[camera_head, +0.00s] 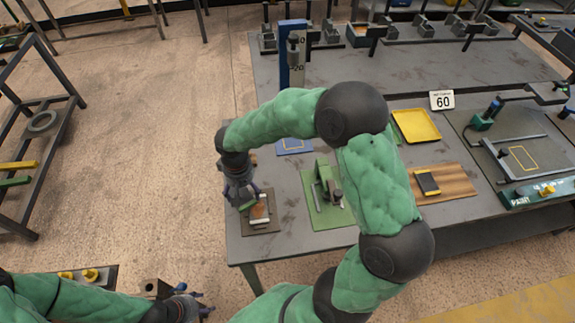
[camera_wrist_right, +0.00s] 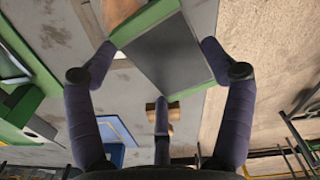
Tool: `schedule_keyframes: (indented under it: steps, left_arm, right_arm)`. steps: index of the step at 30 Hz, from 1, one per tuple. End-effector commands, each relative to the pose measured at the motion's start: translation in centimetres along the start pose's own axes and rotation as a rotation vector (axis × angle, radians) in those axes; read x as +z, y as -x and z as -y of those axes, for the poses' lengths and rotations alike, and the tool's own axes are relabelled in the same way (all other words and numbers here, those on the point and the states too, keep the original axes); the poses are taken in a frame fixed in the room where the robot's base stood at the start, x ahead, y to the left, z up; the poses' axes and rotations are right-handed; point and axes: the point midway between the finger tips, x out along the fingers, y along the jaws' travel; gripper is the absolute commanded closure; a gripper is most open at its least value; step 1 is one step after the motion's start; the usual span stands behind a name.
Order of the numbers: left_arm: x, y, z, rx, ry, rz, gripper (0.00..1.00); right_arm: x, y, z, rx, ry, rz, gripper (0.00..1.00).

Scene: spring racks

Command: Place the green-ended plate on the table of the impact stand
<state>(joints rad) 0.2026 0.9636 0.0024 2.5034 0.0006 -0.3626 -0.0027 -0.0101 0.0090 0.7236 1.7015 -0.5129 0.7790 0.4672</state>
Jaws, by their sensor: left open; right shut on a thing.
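The green-ended plate (camera_wrist_right: 172,55) is a flat grey plate with green ends, large in the right wrist view. My right gripper (camera_wrist_right: 160,68) is shut on it, with fingers at its sides. In the head view my right gripper (camera_head: 240,194) is at the table's left edge, beside a dark mat; the plate is hard to make out there. A blue post with a scale (camera_head: 284,65), seemingly the impact stand, rises behind my right arm. A blue pad with a yellow outline (camera_head: 293,147) lies in front of it, partly hidden. My left gripper (camera_head: 193,302) is open and empty at lower left.
The dark mat (camera_head: 262,226) holds a small block. A green fixture (camera_head: 325,195) stands right of it. A yellow tray (camera_head: 416,126), a wooden board (camera_head: 455,184) and a "60" sign (camera_head: 442,100) are further right. A shelf rack (camera_head: 42,125) stands on the left.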

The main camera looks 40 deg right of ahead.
Motion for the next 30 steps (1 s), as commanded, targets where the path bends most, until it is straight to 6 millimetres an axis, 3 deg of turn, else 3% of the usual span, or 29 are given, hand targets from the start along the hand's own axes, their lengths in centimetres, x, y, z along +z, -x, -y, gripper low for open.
schedule_keyframes:
  steps: [9, 21, 26, 30]
  left_arm:
    - [0.0, -0.7, 0.2, 0.000, 0.000, 0.000, 0.46]
    - [0.0, -1.2, 0.4, 0.000, 0.000, 0.000, 0.46]
    - [-0.1, -1.3, 0.5, 0.000, 0.000, 0.000, 0.46]
    - [-0.1, -1.6, 0.6, 0.000, 0.000, 0.000, 0.46]
  right_arm:
    - [5.2, 4.4, -4.3, 0.001, -0.193, -0.008, 0.77]
    - [12.0, 7.1, -7.3, -0.001, -0.390, -0.005, 0.77]
    - [13.2, 7.4, -7.7, -0.002, -0.422, -0.004, 0.77]
    - [12.7, 7.0, -8.2, -0.002, -0.432, -0.002, 0.77]
